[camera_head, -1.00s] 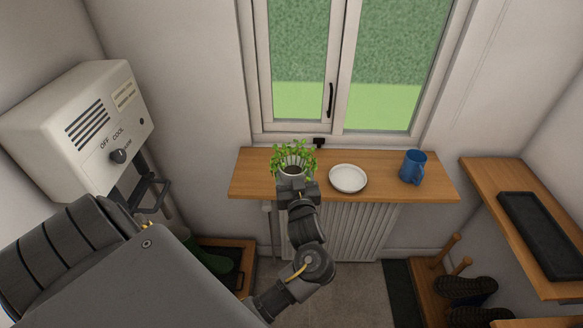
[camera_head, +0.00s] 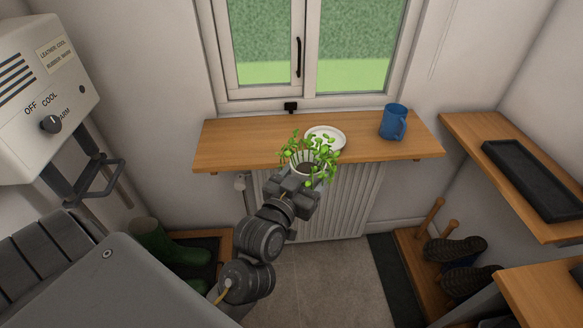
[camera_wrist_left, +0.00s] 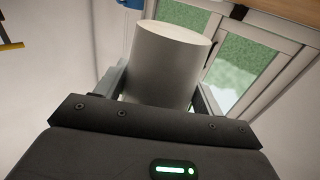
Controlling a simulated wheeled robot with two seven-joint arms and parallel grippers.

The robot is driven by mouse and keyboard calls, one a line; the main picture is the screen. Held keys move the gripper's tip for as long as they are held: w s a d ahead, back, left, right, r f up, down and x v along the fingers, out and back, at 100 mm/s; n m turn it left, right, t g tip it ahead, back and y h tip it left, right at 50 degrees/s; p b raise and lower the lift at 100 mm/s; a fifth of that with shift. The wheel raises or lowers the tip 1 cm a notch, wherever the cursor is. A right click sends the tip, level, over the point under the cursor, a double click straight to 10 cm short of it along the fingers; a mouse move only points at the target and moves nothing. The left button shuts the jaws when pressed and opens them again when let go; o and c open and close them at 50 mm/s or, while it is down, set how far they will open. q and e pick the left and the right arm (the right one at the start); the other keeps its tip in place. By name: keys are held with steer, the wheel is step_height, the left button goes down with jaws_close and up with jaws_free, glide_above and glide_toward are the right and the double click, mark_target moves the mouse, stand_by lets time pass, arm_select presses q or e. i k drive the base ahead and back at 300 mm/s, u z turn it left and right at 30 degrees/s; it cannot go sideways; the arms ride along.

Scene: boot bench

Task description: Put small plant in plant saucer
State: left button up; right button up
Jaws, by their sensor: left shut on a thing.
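My left gripper (camera_head: 299,176) is shut on the pot, which is held in front of the shelf's front edge in the head view. The plant saucer (camera_head: 326,138) is a white round dish on the wooden shelf, just behind the plant, and the leaves hide its near part. In the left wrist view the white pot (camera_wrist_left: 168,65) fills the space between the fingers, tilted in the picture. My right gripper does not show.
The wooden windowsill shelf (camera_head: 230,145) has free room at its left. A blue mug (camera_head: 393,122) stands right of the saucer. A window (camera_head: 310,50) with a black handle is behind. A side shelf with a black tray (camera_head: 532,180) is at the right.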

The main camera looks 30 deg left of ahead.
mark_target(326, 141)
steer(key=k, duration=1.1)
steer(key=z, duration=0.65)
steer(key=i, duration=1.65)
steer(key=u, duration=0.65)
